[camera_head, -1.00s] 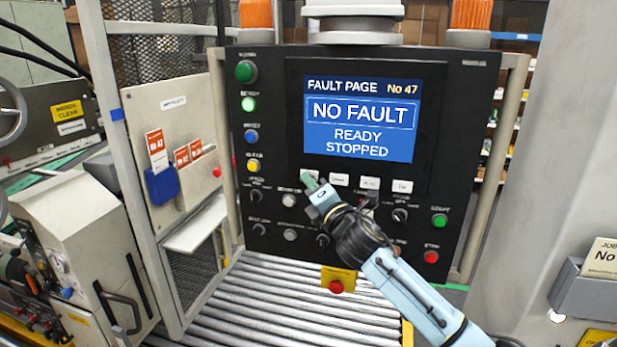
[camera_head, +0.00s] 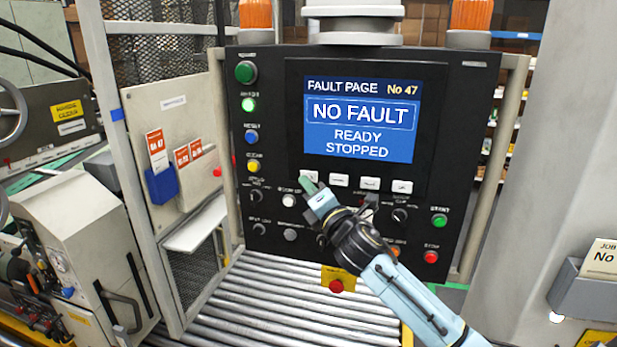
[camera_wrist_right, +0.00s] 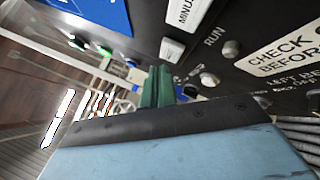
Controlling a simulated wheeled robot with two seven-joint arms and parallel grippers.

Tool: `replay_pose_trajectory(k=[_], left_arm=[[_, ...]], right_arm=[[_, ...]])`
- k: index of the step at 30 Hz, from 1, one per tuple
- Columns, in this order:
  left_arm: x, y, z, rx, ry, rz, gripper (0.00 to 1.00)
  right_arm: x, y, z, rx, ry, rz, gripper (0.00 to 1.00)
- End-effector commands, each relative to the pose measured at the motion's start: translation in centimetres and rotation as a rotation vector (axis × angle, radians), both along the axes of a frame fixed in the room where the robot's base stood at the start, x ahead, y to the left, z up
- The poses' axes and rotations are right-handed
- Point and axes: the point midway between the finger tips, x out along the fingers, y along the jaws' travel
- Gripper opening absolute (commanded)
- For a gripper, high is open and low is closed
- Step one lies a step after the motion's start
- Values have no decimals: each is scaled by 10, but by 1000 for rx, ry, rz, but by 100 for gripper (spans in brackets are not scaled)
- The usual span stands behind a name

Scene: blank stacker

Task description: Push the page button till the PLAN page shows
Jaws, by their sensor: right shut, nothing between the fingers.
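The screen (camera_head: 360,120) on the black panel reads FAULT PAGE No 47, NO FAULT, READY STOPPED. A row of white buttons sits under it: the leftmost button (camera_head: 310,175), a second (camera_head: 339,180), a third (camera_head: 370,183) and one at the right (camera_head: 402,187). Their lettering is too small to read in the head view. My right gripper (camera_head: 308,184) is shut and empty, its green fingertips at the lower edge of the leftmost button; contact cannot be told. The fingers also show in the right wrist view (camera_wrist_right: 158,88), near a white button (camera_wrist_right: 172,48). My left gripper is out of view.
Knobs and coloured buttons surround the row, including a green button (camera_head: 439,220) and a red one (camera_head: 431,257). A red button on a yellow box (camera_head: 337,284) is below. A tag board (camera_head: 180,150) stands left; rollers (camera_head: 260,300) lie in front.

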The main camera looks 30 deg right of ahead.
Motion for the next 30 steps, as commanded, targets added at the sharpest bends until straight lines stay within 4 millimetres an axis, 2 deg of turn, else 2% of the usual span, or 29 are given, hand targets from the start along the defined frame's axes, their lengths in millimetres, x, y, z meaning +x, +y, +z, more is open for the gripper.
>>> replay_pose_trajectory(k=[16,30], left_arm=[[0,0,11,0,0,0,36],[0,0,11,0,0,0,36]], right_arm=[[-30,36,0,1,2,1,0],[-32,38,0,0,0,0,0]])
